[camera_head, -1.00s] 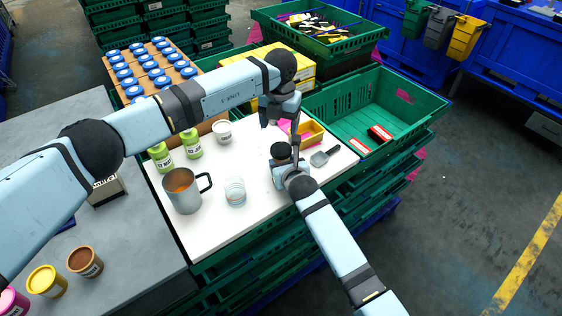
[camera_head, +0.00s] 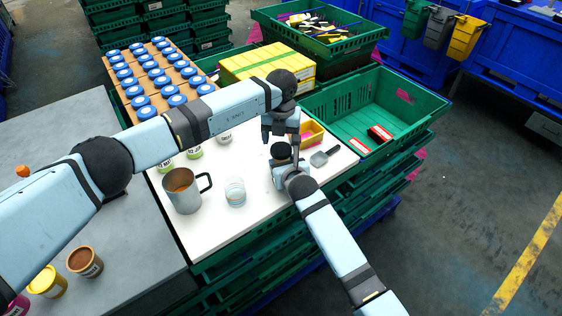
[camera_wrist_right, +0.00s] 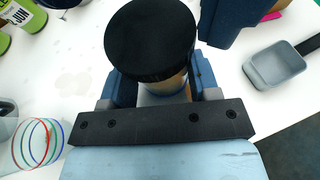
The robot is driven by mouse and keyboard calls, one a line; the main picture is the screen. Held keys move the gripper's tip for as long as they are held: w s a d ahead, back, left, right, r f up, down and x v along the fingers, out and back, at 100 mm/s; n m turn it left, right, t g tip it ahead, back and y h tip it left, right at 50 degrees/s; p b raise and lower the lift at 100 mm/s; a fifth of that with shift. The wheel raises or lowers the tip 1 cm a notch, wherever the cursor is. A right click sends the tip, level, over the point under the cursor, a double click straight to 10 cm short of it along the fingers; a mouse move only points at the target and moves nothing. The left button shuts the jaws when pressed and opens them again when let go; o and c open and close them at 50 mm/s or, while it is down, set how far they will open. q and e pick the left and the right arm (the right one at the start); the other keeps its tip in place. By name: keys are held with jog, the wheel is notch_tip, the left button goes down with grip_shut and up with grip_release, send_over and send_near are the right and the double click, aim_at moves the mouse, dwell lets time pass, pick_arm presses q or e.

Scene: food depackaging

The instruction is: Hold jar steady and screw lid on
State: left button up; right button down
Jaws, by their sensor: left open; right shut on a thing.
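A jar (camera_wrist_right: 168,86) with a black lid (camera_wrist_right: 152,38) stands on the white board, with the lid sitting on its top. In the head view the dark lid (camera_head: 281,151) shows just below my left gripper. My right gripper (camera_wrist_right: 160,90) is shut around the jar's body from the front. My left gripper (camera_head: 281,130) is open, pointing down above and slightly behind the lid, apart from it as far as I can tell. One dark blue part of it shows in the wrist view beside the lid's right (camera_wrist_right: 228,20). Whether the lid is seated tightly cannot be seen.
On the white board (camera_head: 215,235) stand a metal mug (camera_head: 182,192), a clear glass with coloured bands (camera_head: 235,191) and several small jars behind. A green crate (camera_head: 340,105) borders the board.

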aim_at(281, 149)
pick_arm(q)
jog(key=shift+f, duration=1.55)
jog(key=c, duration=0.7)
jog(key=o, duration=1)
